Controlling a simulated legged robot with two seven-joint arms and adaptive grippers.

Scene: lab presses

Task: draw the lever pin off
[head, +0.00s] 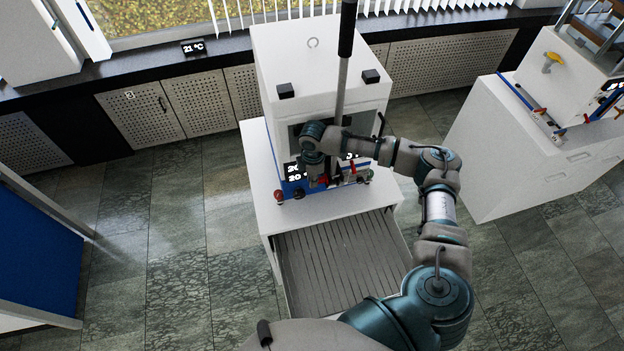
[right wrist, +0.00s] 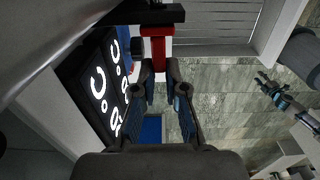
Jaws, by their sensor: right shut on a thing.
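The press (head: 285,60) is a white box with a blue lower front on a white cabinet. Its long metal lever (head: 342,85) with a black grip stands nearly upright in front of it. My right gripper (head: 319,182) is at the press's lower front, partly hidden by its own wrist. In the right wrist view its fingers (right wrist: 159,78) are closed on the end of a red part, which I take as the lever pin (right wrist: 157,48). A dark bar runs across the red part's far end. My left gripper is not in view.
A slatted grey tray (head: 340,262) juts out low in front of the press. Lit displays (right wrist: 98,85) sit beside the gripper. Another white machine (head: 535,150) stands at the right, a blue panel (head: 35,255) at the left. Tiled floor (head: 180,270) is clear between.

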